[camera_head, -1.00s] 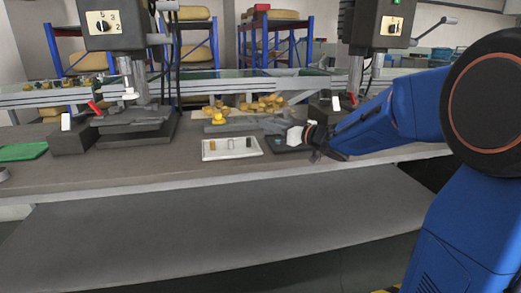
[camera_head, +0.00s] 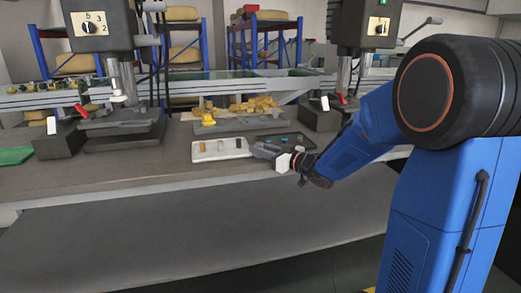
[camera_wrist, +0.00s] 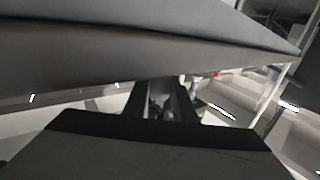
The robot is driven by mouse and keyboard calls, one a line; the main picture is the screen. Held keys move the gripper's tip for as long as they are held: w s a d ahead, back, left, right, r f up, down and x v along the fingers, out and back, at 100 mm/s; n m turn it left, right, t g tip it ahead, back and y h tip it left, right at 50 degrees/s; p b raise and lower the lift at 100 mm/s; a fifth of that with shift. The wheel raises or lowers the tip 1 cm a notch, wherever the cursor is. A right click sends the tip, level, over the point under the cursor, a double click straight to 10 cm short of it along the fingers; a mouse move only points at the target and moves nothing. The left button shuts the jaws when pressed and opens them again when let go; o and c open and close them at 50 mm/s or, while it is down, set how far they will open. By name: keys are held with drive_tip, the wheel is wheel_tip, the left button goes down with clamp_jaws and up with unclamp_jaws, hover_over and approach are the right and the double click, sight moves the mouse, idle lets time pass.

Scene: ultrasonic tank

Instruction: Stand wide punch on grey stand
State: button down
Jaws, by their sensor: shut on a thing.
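My gripper (camera_head: 258,150) is just right of the white tray, low over the bench and in front of the dark tray. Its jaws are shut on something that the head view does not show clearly. In the wrist view, a small dark grey shape (camera_wrist: 158,106) shows between the jaws, too blurred to name; it may be the wide punch. A flat grey slab (camera_head: 238,125) with a yellow piece (camera_head: 208,119) at its left end lies behind the white tray. I cannot tell whether this is the grey stand.
The white tray (camera_head: 206,156) holds several small upright pieces. The dark tray (camera_head: 268,139) holds small blue pieces. Yellow parts (camera_head: 255,105) lie behind. Drill presses (camera_head: 98,30) stand left and right (camera_head: 357,22). The bench (camera_head: 130,168) is clear at front left.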

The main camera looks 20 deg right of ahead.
drive_tip(key=c, duration=1.5)
unclamp_jaws()
drive_tip(key=shift+f, duration=0.1)
drive_tip(key=shift+o, duration=0.2)
drive_tip(key=shift+s+d, duration=0.15)
drive_tip(key=shift+s, duration=0.05)
drive_tip(key=v, duration=1.1)
drive_tip(key=shift+s+d, duration=0.2)
